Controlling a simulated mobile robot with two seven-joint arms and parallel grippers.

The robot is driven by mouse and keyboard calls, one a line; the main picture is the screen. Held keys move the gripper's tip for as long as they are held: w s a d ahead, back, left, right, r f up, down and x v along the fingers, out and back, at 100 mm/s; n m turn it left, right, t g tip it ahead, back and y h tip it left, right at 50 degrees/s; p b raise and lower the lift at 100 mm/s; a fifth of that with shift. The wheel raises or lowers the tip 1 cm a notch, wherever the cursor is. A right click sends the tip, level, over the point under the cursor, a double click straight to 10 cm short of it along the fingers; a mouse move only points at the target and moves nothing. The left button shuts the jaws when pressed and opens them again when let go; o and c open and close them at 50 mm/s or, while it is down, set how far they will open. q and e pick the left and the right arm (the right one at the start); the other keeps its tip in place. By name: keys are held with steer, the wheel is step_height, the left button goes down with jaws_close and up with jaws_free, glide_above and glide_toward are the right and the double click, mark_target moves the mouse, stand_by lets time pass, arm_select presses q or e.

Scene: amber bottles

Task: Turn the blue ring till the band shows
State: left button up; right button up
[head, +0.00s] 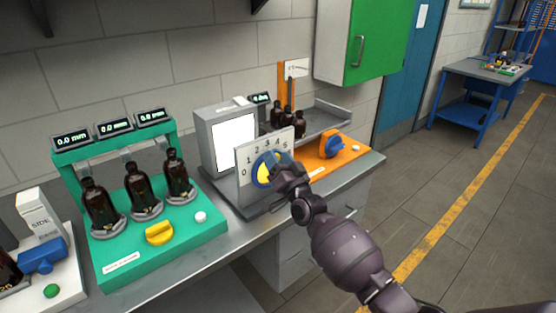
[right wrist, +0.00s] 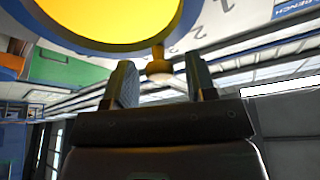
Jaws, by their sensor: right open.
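A pale upright plate (head: 243,158) with a dial numbered from 0 to 5 stands at the middle of the bench. On it a blue ring (head: 256,164) surrounds a yellow disc (head: 262,175); my right gripper hides the ring's right side. In the right wrist view the yellow disc (right wrist: 110,20) fills the upper left, with a thin blue edge. My right gripper (head: 280,168) is in front of the dial. In the right wrist view its fingers (right wrist: 160,85) are apart, with a small tan knob (right wrist: 158,70) showing between them, apparently beyond the tips. My left gripper is out of view.
A green stand (head: 200,235) with three amber bottles and a yellow knob (head: 160,233) is at left. A white lit panel (head: 234,143) stands behind the dial. An orange station (head: 348,158) with a blue knob (head: 332,147) is at right. Open floor lies right of the bench.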

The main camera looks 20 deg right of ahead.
steer(key=v, duration=1)
steer(key=shift+s+f+b, duration=0.2)
steer(key=shift+s+b, duration=0.15)
steer(key=shift+d, duration=0.1)
